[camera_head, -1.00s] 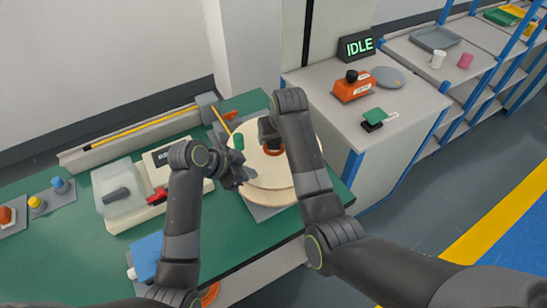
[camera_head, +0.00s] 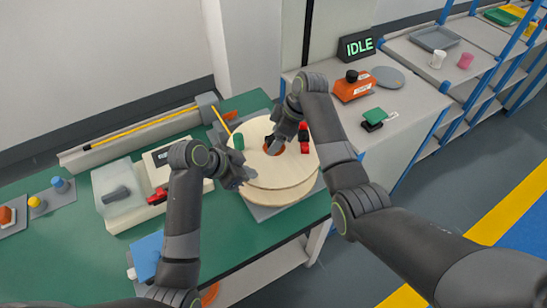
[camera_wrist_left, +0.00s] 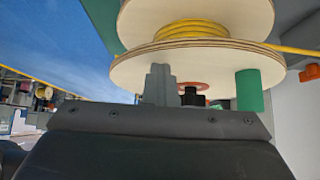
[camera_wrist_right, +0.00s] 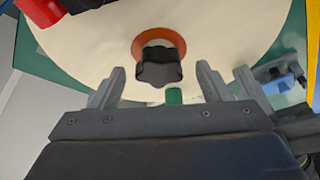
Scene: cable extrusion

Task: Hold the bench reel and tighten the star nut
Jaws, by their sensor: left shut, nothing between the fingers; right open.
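The bench reel (camera_head: 262,193) stands on the bench with pale wooden discs. Yellow cable shows between its discs in the left wrist view (camera_wrist_left: 190,33). The black star nut (camera_wrist_right: 160,67) sits in an orange ring at the hub. A green peg (camera_head: 238,141) stands on the upper disc. My left gripper (camera_head: 243,178) is shut and empty at the reel's near-left edge; I cannot tell whether it touches the disc. My right gripper (camera_head: 275,146) is open over the hub. In the right wrist view its fingers (camera_wrist_right: 160,80) are spread, with the nut ahead of them.
A red and black part (camera_head: 304,138) is at the reel's right side. A machine with a clear cover (camera_head: 118,190) and a blue block (camera_head: 147,256) lie on the green bench at left. A side cabinet (camera_head: 335,112) carries an orange device (camera_head: 353,89) and an IDLE sign (camera_head: 356,45).

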